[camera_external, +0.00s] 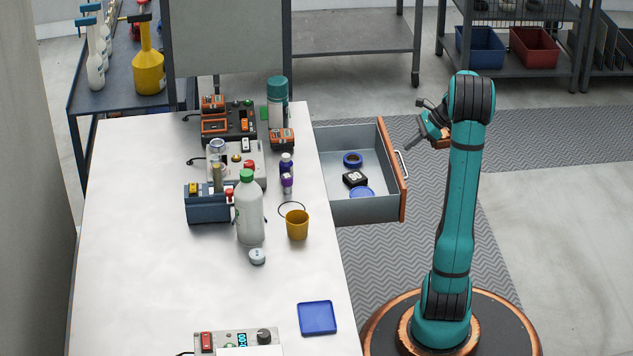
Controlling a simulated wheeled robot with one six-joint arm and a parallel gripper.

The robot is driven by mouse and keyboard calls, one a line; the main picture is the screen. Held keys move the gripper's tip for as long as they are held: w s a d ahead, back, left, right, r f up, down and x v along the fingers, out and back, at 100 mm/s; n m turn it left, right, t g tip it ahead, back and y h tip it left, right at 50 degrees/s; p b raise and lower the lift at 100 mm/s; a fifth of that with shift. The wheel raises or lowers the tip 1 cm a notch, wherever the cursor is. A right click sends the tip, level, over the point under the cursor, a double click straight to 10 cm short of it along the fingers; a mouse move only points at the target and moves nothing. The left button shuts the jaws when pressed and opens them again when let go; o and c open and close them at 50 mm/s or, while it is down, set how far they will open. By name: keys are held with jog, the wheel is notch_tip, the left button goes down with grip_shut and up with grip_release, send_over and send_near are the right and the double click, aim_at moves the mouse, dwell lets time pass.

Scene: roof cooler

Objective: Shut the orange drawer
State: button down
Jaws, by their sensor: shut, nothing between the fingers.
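The orange drawer (391,170) stands pulled out from the right side of the white table. Its front panel is orange with a pale bar handle (402,165), and its grey box is open at the top. My gripper (415,143) is shut and empty, just right of the drawer front near the handle's upper end. It appears apart from the handle, though the exact gap is hard to tell.
The white table (150,290) holds a bottle (248,210), a yellow cup (297,224), a blue toolbox (207,204) and chargers (228,122). A shelf with blue (481,48) and red bins (533,47) stands at the back right. Floor right of the drawer front is clear except for my arm.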

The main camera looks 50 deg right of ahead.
jog(key=shift+w+a+f, duration=0.2)
jog(key=shift+w+a, duration=0.65)
jog(key=shift+w+a+f, duration=0.15)
jog(key=shift+w+a, duration=0.65)
jog(key=w+a, duration=1.8)
jog(key=shift+w+a, duration=0.35)
jog(key=shift+a, duration=0.05)
jog(key=shift+w, duration=0.1)
jog(key=shift+w+a+r, duration=0.1)
jog(key=shift+a+r, duration=0.05)
